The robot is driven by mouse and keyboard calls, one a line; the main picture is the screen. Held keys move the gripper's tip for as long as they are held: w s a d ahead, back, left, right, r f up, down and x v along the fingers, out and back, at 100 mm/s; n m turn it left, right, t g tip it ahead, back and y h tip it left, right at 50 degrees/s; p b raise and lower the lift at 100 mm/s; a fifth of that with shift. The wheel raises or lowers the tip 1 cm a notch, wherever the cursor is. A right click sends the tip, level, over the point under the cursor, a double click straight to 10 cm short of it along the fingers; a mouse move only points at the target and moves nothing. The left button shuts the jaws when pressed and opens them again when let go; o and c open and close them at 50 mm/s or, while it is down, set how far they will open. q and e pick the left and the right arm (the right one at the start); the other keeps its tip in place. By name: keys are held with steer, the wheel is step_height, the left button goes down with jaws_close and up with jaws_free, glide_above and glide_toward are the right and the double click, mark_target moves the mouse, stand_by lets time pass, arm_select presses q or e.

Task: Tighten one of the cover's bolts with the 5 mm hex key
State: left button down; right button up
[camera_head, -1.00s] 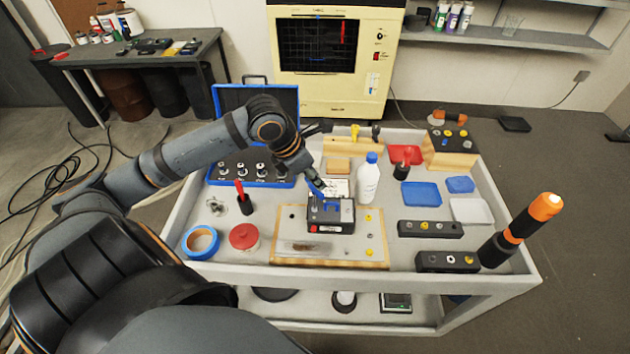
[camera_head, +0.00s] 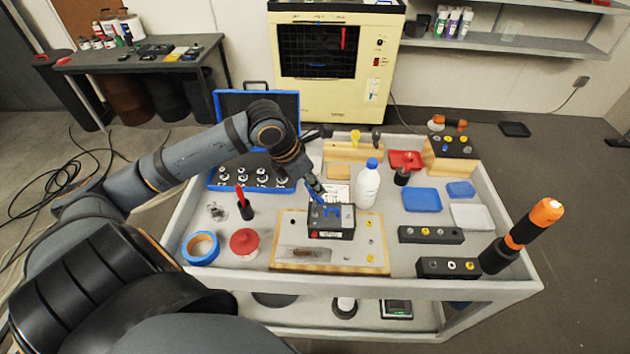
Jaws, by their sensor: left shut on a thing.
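A dark box-shaped unit with a grey top (camera_head: 345,214), the cover as far as I can tell, sits on a wooden board (camera_head: 283,247) in the middle of the cart. Blue parts show on its top; its bolts are too small to make out. My left gripper (camera_head: 317,190) is over the unit's back left edge, pointing down. It is shut on a slim blue thing, apparently the blue-handled hex key (camera_head: 321,199). The key's tip is hard to tell from the blue parts, so I cannot tell whether it sits in a bolt. My right gripper is out of view.
A white bottle (camera_head: 368,184) stands close behind the unit, to the right. A wooden rack (camera_head: 343,147) with yellow and black handles is at the back. Blue tape (camera_head: 201,247) and a red round container (camera_head: 244,243) lie left. An orange-black tool (camera_head: 522,235) stands front right.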

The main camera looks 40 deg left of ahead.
arm_select(q)
steer(key=shift+s+r, duration=0.1)
steer(key=shift+r, duration=0.25)
steer(key=shift+r+p, duration=0.2)
steer(key=shift+p, duration=0.15)
